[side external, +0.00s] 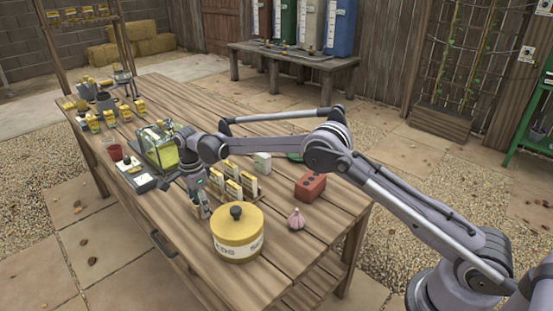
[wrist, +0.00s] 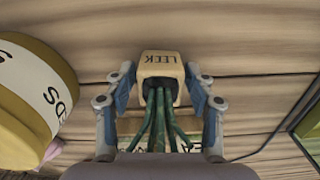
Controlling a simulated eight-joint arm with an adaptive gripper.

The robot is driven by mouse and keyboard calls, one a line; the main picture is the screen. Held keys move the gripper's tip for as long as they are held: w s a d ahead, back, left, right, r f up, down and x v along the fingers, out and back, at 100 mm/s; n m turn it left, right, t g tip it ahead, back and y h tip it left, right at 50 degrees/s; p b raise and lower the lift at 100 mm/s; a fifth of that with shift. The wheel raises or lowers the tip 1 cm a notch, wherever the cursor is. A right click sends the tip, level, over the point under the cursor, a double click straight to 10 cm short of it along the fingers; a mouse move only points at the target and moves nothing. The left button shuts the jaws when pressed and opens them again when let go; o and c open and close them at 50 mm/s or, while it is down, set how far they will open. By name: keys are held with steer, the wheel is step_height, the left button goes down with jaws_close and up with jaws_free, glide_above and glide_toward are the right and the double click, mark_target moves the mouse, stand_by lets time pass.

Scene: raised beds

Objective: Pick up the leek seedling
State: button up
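The leek seedling (wrist: 162,68) is a pale block with a dark "LEEK" label, upside down in the wrist view, and several green stems that run toward my palm. My gripper (wrist: 161,80) has one blue-padded finger on each side of the block, with narrow gaps at the fingertips; it looks open. The seedling is small and largely hidden by the fingers there.
The wooden table (side external: 275,270) holds a yellow lidded pot (side external: 238,243) close to my gripper, seed packets (side external: 232,185) in a rack, a red brick (side external: 310,187), a garlic bulb (side external: 296,219) and a glass tank (side external: 157,148). The table's front right is clear.

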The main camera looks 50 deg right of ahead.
steer(key=c, duration=0.7)
steer(key=shift+r, duration=0.15)
